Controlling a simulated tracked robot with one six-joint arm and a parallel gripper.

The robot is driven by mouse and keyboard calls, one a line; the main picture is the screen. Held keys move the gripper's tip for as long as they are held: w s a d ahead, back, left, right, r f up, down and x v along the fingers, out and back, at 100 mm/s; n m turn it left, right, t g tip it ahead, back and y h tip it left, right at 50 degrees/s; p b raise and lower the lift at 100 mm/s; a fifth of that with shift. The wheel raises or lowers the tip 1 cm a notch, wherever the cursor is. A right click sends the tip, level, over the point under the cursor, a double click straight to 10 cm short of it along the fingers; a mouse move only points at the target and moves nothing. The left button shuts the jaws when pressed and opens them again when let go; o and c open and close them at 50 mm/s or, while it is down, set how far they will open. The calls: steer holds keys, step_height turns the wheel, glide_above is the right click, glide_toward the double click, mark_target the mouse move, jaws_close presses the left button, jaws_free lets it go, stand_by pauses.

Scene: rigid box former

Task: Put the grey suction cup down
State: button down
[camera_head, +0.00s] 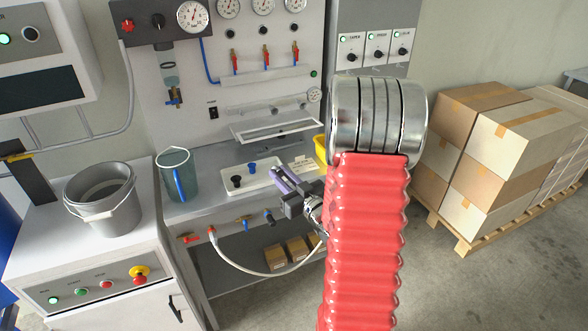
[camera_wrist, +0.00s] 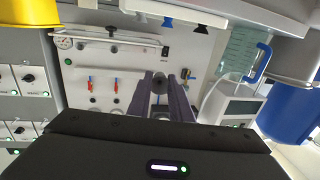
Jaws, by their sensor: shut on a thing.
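My gripper (camera_head: 279,175) is over the bench at the right end of the white tray (camera_head: 222,186). In the wrist view, its two dark purple fingers (camera_wrist: 160,82) are shut on the small grey suction cup (camera_wrist: 159,86), which sits between the fingertips. In the head view the fingers mostly hide the cup. A black suction cup (camera_head: 236,181) and a blue suction cup (camera_head: 252,167) stand on the tray, left of my gripper. I cannot tell whether the held cup touches any surface.
A measuring jug (camera_head: 177,178) and a grey bucket (camera_head: 101,200) stand to the left. A small white label card (camera_head: 301,165) and a yellow bin (camera_head: 321,148) are behind and right of my gripper. My large red sleeved arm hides the right side of the bench.

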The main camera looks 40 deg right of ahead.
steer(key=a+f+n+g+y, duration=0.1)
steer(key=a+f+n+y, duration=0.2)
steer(key=a, duration=1.1)
steer(key=w+a+f+n+g+y, duration=0.1)
steer(key=a+f+n+y, duration=0.2)
steer(key=a+f+y, duration=0.4)
steer(key=a+f, duration=0.3)
steer(key=a, duration=0.4)
steer(key=shift+w+a+f+n, duration=0.15)
steer(key=shift+a+f+n, duration=0.05)
steer(key=shift+a+n, duration=0.2)
